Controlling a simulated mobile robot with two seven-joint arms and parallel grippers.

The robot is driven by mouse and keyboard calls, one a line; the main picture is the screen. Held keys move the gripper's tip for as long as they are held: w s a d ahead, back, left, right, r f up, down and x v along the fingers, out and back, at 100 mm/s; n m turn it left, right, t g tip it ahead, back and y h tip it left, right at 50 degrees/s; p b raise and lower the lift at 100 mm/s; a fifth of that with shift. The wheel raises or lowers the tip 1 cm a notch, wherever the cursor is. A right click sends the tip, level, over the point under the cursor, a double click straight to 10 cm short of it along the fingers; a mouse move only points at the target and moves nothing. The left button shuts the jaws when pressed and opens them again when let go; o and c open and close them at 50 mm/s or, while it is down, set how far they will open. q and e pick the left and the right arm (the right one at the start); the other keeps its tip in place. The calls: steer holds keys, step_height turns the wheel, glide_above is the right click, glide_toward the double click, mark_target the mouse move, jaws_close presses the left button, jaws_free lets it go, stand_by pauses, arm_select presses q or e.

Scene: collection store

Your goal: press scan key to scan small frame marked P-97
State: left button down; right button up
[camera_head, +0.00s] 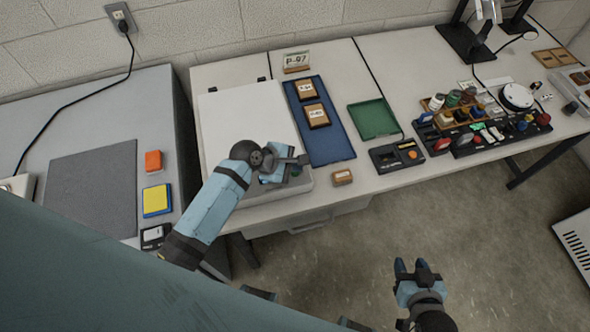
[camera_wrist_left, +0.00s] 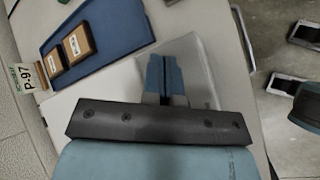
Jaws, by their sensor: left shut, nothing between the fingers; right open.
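The flatbed scanner (camera_head: 245,115) has its white lid down, so its inside is hidden. A card reading P-97 (camera_head: 297,62) stands behind the blue tray; it also shows in the left wrist view (camera_wrist_left: 28,78). My left gripper (camera_head: 300,160) is shut and empty over the scanner's front right corner. In the left wrist view its closed fingers (camera_wrist_left: 167,75) point at the grey front strip (camera_wrist_left: 205,80). A small greenish spot shows beside the fingers; I cannot tell if it is the scan key. Contact is unclear. My right gripper (camera_head: 411,265) is open and empty above the floor.
The blue tray (camera_head: 335,145) holds two small brown frames (camera_head: 306,89) with unreadable labels. Another small block (camera_head: 342,178) lies near the front edge. A green tray (camera_head: 374,119), a black device (camera_head: 397,155) and crowded tools stand further right. The grey mat (camera_head: 95,190) is clear.

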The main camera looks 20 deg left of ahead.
stand_by(0.5)
arm_select(q)
steer(key=shift+f+p, duration=0.3)
steer(key=shift+f, duration=0.1)
